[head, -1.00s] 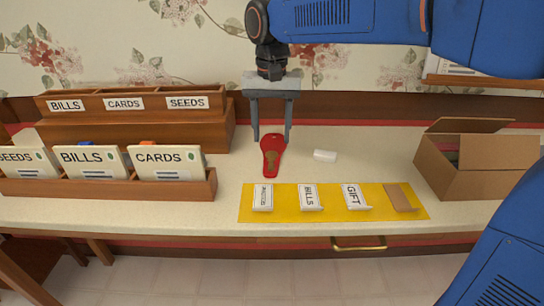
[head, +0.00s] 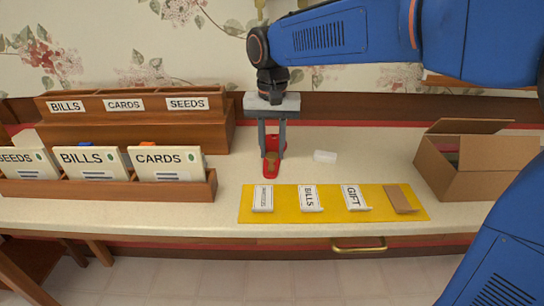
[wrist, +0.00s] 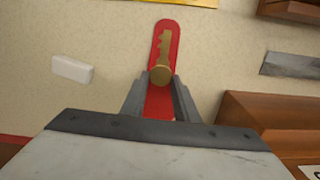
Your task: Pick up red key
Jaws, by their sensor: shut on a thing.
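The red key (head: 271,173) is a flat red tag with a gold key shape on it. It lies on the cream counter in the head view. In the wrist view the red key (wrist: 172,42) points away from my gripper, with the gold key's round head between the fingertips. My gripper (head: 273,154) points down over it, and its fingers (wrist: 160,80) are shut on its sides. The near end of the red key is partly hidden by my gripper. I cannot see any gap under it.
A small white block (head: 325,157) lies right of the key. A yellow mat (head: 332,207) with several labelled packets is in front. A wooden card rack (head: 110,187) stands left, a wooden sorter (head: 135,130) behind it. An open cardboard box (head: 470,170) stands right.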

